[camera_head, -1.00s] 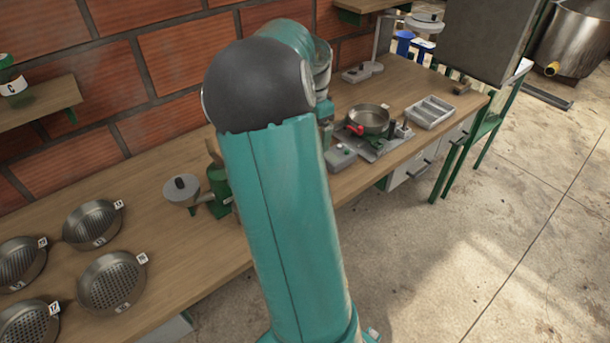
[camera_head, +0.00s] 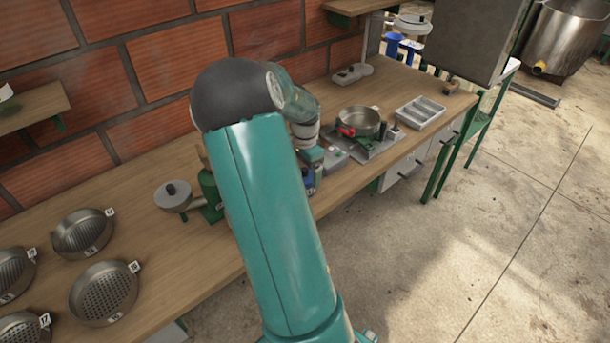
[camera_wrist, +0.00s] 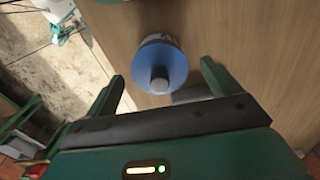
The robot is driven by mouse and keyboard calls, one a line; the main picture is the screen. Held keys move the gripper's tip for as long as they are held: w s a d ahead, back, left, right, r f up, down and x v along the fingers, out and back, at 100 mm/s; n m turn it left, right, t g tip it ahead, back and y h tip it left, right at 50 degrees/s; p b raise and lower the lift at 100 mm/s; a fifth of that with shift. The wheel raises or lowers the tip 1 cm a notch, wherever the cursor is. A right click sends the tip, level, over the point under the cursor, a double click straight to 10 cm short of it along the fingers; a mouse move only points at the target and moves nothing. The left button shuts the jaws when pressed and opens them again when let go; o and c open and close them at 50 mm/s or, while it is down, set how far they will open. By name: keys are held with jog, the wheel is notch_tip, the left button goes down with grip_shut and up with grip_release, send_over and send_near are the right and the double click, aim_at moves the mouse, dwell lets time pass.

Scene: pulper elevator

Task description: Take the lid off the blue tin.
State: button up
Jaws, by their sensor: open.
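The blue tin (camera_wrist: 158,42) stands on the bench, seen from above in the wrist view. Its round blue lid (camera_wrist: 142,70) is on it, with a grey knob (camera_wrist: 160,80) in the middle. My gripper (camera_wrist: 162,72) is open, with one finger on each side of the lid and visible gaps between. The knob appears between the fingers; how high they are above it I cannot tell. In the head view a small blue part of the tin (camera_head: 309,181) shows below my gripper, and my arm hides the rest.
A green-based device with a grey round pan (camera_head: 173,195) stands left of my arm. A grey scale-like plate with a metal pan (camera_head: 358,122) is to the right, beside a compartment tray (camera_head: 420,111). Several metal sieves (camera_head: 104,292) lie at the left.

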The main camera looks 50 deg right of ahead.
jog(key=c, duration=1.1)
jog(key=shift+o, duration=0.2)
jog(key=shift+r, duration=0.1)
